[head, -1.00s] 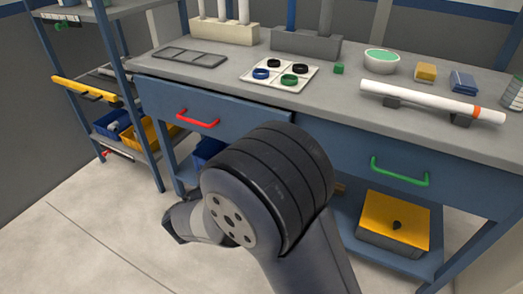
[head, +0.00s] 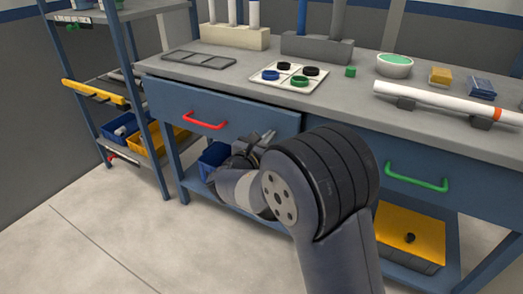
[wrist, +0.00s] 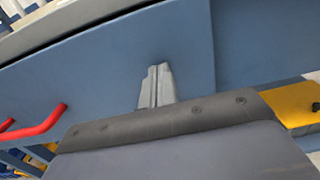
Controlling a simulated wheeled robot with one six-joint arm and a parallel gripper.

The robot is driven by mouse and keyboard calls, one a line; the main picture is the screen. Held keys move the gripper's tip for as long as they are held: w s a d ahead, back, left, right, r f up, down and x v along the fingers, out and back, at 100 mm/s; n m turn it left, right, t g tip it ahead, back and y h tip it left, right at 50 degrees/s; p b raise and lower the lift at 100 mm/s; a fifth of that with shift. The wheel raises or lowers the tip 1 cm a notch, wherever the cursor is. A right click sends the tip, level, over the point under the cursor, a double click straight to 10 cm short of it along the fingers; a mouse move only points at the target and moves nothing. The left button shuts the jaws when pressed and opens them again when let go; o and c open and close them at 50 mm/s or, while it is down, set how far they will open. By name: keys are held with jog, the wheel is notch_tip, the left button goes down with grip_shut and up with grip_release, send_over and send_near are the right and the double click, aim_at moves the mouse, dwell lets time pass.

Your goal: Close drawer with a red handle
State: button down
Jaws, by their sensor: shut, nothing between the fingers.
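The drawer (head: 165,101) with the red handle (head: 204,120) is at the left of the workbench in the head view. Its blue front seems to stand slightly out from the bench, with a dark gap along its top edge. My gripper (head: 265,136) is in front of the lower right part of this drawer, right of the handle. In the wrist view the gripper's fingers (wrist: 157,72) are together and empty, pointing at the blue front (wrist: 110,75). The red handle (wrist: 40,128) shows at the left there. I cannot tell whether the fingertips touch the front.
A second drawer with a green handle (head: 416,178) is at the right. The benchtop (head: 225,85) holds a tray with rings (head: 287,84) and a white pipe (head: 437,101). A yellow-lidded box (head: 412,228) is below. A shelf rack (head: 150,130) stands left. The floor (head: 110,230) is clear.

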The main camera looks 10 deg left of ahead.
aim_at(278, 128)
jog(key=shift+w+d, duration=0.15)
jog(key=shift+w, duration=0.15)
jog(key=p+x, duration=0.1)
jog(key=x, duration=0.3)
jog(key=shift+w+d+r, duration=0.1)
jog(key=shift+w+d, duration=0.05)
jog(key=shift+w, duration=0.15)
jog(key=shift+r, duration=0.1)
